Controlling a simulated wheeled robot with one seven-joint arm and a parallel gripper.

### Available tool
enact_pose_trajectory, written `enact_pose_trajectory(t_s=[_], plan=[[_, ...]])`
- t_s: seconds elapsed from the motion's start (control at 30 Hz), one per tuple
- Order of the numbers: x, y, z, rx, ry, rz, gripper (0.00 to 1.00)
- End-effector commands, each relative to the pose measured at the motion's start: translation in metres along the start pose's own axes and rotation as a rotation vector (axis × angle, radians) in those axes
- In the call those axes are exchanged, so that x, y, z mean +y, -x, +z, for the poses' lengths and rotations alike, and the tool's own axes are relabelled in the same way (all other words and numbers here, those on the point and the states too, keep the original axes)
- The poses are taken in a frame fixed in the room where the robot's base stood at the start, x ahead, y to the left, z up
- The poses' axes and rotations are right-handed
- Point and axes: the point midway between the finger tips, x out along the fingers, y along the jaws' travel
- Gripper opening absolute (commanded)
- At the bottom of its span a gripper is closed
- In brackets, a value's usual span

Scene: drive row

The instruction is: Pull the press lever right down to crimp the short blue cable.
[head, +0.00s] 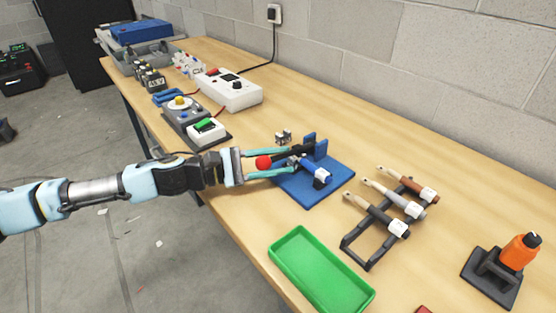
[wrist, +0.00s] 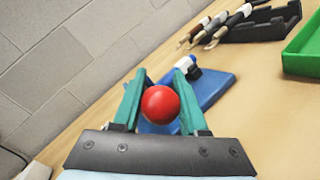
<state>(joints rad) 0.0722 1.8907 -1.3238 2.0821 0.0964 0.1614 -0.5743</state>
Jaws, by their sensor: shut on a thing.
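The press is a blue base plate (head: 318,200) with blue uprights (head: 320,147) on the workbench. Its black lever (head: 296,151) runs from the uprights towards my arm and ends in a red ball knob (head: 263,162). The lever looks close to level; its exact angle is hard to tell. A short blue cable (head: 315,169) with a white tag lies in the press. My gripper (head: 279,162) is shut on the red knob, with a teal finger on each side. In the wrist view the knob (wrist: 161,104) sits between the fingers and hides most of the lever.
A dark rack (head: 358,249) with several tagged cables stands right of the press. A green tray (head: 318,272) lies at the front edge, and an orange-topped tool (head: 519,251) stands far right. A grey box with a yellow knob (head: 180,102) and a white meter (head: 232,91) are behind left.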

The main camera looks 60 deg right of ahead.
Motion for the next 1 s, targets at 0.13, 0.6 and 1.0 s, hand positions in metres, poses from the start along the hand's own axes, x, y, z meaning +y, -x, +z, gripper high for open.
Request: enact_pose_trajectory(t_s=[0.13, 0.6, 1.0], plan=[[-0.002, 0.000, -0.002, -0.004, -0.001, 0.003, 0.00], [-0.017, 0.002, -0.018, -0.058, -0.037, 0.047, 0.00], [-0.018, 0.002, -0.019, -0.054, -0.035, 0.046, 0.57]])
